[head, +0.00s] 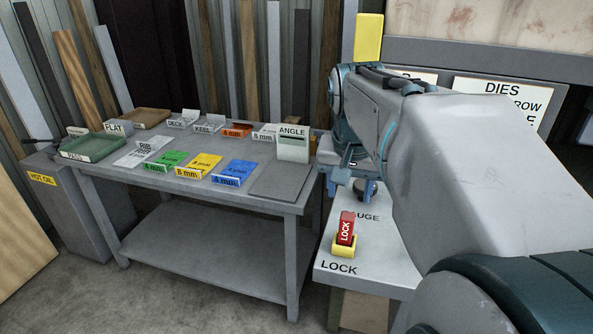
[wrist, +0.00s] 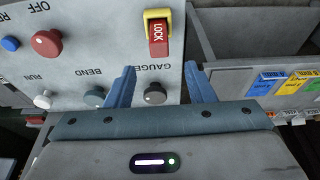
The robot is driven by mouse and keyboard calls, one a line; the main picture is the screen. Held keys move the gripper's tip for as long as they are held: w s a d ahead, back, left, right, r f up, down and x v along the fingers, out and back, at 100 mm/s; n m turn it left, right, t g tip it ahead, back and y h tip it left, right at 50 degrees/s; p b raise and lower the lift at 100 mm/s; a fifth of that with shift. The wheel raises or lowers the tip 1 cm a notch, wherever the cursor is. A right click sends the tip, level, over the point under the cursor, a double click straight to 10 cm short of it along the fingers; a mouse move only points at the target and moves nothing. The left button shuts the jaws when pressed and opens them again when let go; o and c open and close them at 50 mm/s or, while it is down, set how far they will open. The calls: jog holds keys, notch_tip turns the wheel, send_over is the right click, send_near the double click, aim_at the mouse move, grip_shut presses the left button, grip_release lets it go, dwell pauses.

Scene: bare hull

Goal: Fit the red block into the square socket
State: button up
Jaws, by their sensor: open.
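The red block (head: 346,228), marked LOCK, stands upright and slightly tilted in the yellow square socket (head: 344,252) near the front corner of the grey panel. Its upper part sticks out above the socket; how deep it sits is hidden. In the wrist view the red block (wrist: 158,40) is beyond my fingertips, with part of the yellow socket (wrist: 148,14) showing beside it. My gripper (wrist: 160,72) is open and empty, its two blue fingers spread apart. In the head view my gripper is partly hidden by my arm, above and behind the block.
The panel carries a red knob (wrist: 46,42), a blue knob (wrist: 10,43) and several grey or white ones. A grey table (head: 215,202) with labelled trays and coloured cards stands to the left. A gap separates it from the panel.

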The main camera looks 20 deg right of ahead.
jog(key=s+a+f+n+y, duration=0.1)
jog(key=s+a+f+n, duration=0.5)
jog(key=s+a+f, duration=0.4)
notch_tip(320, 180, down, 3)
jog(key=shift+s+r+n+y, duration=0.2)
jog(key=shift+n+y, duration=0.1)
jog(key=shift+y, duration=0.1)
jog(key=shift+c, duration=1.4)
